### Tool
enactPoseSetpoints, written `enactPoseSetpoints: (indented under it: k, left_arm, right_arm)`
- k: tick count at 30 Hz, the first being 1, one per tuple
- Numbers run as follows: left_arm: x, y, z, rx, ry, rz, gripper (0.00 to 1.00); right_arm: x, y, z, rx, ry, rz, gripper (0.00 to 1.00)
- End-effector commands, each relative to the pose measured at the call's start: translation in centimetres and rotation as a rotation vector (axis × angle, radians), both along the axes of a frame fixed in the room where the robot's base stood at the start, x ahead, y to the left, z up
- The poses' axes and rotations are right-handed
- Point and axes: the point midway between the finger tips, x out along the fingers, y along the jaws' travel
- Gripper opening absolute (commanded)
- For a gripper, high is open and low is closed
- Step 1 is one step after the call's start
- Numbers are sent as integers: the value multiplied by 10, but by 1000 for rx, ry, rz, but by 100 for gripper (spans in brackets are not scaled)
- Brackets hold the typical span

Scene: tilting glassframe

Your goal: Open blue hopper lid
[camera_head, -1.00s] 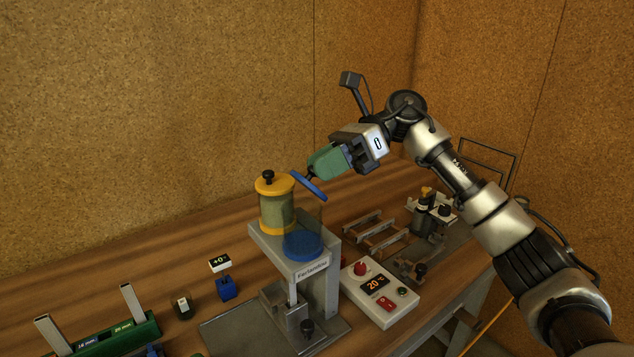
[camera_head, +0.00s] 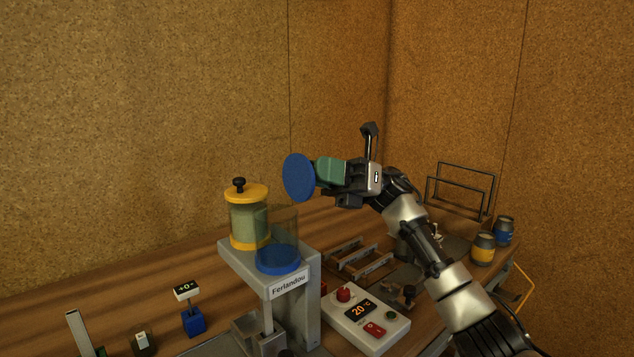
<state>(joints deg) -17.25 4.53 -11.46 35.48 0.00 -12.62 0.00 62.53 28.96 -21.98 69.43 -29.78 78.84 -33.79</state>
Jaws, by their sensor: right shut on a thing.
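The blue lid (camera_head: 298,177) is a round disc, tipped nearly on edge in the air. My right gripper (camera_head: 328,172) is shut on its knob, which the green fingers hide. The blue hopper (camera_head: 278,255) is a clear cylinder with a blue base, and its top is uncovered. It stands on the grey machine (camera_head: 313,294) labelled Ferlandou. The lid is above the hopper and apart from it. The yellow hopper (camera_head: 248,222) beside it has its yellow lid on, with a black knob. My left gripper is not in view.
A control box (camera_head: 366,318) showing 20 °C stands right of the machine. Metal racks (camera_head: 360,260) lie behind it. A yellow-banded jar (camera_head: 482,249) and a blue-banded jar (camera_head: 503,231) stand at the right. A small blue stand (camera_head: 193,321) is front left.

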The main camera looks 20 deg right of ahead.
Motion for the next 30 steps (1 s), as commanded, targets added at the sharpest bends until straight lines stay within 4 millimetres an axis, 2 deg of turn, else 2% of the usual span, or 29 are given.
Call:
enactPoseSetpoints:
  k: [4,19,20,24,30]
  left_arm:
    - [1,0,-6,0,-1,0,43]
    - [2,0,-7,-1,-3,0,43]
    - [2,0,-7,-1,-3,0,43]
    - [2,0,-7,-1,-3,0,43]
    - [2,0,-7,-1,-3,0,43]
  right_arm:
    - [1,-2,-1,35,11,-2,0]
    - [1,-3,0,52,16,-2,0]
    - [1,-3,0,52,16,-3,25]
    - [1,-2,-1,50,16,-2,47]
    - [1,-2,-1,48,16,-1,48]
